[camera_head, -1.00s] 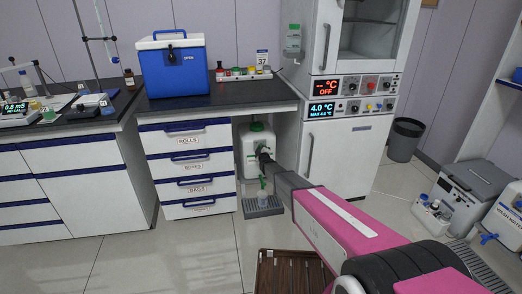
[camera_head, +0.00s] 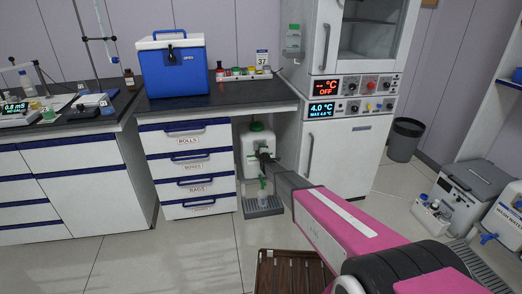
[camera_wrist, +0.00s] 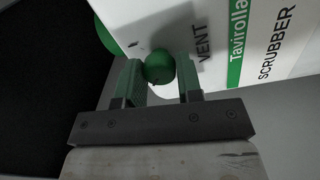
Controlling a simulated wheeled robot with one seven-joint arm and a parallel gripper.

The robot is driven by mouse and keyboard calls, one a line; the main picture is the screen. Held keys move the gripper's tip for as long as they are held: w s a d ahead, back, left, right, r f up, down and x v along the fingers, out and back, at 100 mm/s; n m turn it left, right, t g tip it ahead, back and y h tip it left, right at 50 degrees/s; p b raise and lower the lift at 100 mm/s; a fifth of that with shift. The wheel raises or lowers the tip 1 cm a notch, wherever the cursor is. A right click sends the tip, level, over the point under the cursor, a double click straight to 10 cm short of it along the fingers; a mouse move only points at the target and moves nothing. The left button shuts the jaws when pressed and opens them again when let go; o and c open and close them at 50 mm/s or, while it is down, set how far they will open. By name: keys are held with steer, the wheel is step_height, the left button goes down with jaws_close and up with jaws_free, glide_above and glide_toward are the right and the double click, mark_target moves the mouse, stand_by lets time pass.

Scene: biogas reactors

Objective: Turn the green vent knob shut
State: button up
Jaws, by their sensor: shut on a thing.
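The green vent knob (camera_wrist: 159,67) is round and sits on the white scrubber container (camera_wrist: 150,20), beside the printed word VENT. My gripper (camera_wrist: 160,78) is shut on the knob, with one finger on each side of it in the wrist view. In the head view the white container (camera_head: 245,148) with a green cap (camera_head: 257,126) stands in the gap under the counter. My gripper (camera_head: 264,157) reaches to its front there, and the knob is too small and covered to make out.
A small bottle (camera_head: 264,198) stands on a grey drip tray (camera_head: 262,208) below my gripper. Drawers (camera_head: 190,170) stand close on the left and a white cabinet (camera_head: 345,155) on the right. A brown slatted crate (camera_head: 285,272) is on the floor in front.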

steer(key=o, duration=0.9)
steer(key=shift+s, duration=0.1)
steer(key=v, duration=1)
steer(key=shift+s, duration=0.3)
